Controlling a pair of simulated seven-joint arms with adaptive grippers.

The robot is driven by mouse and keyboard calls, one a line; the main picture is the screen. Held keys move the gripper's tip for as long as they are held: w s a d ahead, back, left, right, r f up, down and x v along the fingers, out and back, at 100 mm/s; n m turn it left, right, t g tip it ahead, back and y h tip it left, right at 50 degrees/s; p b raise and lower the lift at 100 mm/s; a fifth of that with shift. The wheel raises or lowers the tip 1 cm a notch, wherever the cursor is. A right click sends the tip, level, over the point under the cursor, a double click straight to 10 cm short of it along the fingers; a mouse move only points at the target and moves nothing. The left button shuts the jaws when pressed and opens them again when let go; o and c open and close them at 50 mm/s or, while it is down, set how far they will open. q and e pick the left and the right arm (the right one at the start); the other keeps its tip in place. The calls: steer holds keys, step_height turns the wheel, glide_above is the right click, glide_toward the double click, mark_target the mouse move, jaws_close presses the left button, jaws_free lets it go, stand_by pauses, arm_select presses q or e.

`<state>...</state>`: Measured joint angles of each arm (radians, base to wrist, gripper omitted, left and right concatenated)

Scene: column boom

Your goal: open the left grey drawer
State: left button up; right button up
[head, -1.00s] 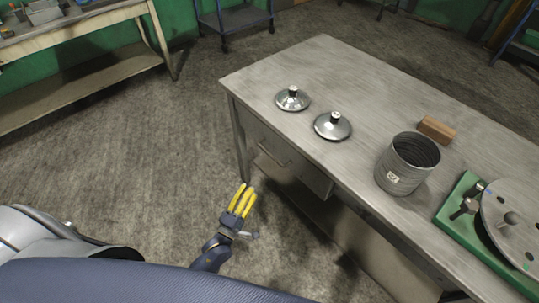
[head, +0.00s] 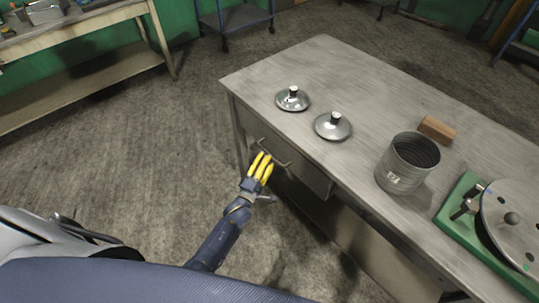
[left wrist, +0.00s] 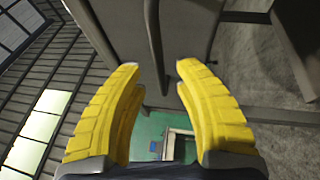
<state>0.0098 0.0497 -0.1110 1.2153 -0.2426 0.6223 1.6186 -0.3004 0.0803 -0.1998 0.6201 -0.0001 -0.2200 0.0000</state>
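The grey drawer (head: 305,174) is in the front of the grey table, under its left end, and looks closed. Its thin bar handle (head: 283,162) runs along the drawer front. My left gripper (head: 266,157), with yellow fingers, is at the handle's left part in the head view. In the left wrist view the gripper (left wrist: 157,75) is open, and the handle (left wrist: 155,42) reaches down to between the two fingertips, with the drawer front (left wrist: 190,30) behind it. I cannot tell whether a finger touches the handle. My right gripper is not in view.
On the table (head: 335,65) stand two metal lids (head: 292,101) (head: 331,128), a ribbed metal pot (head: 402,168), a brown block (head: 436,129) and a green-based device with a round plate (head: 513,225). The floor (head: 180,140) left of the table is clear.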

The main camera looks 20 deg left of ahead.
mark_target(269, 154)
arm_select(q)
steer(key=shift+x, duration=1.65)
steer(key=shift+o, duration=0.2)
jaws_close()
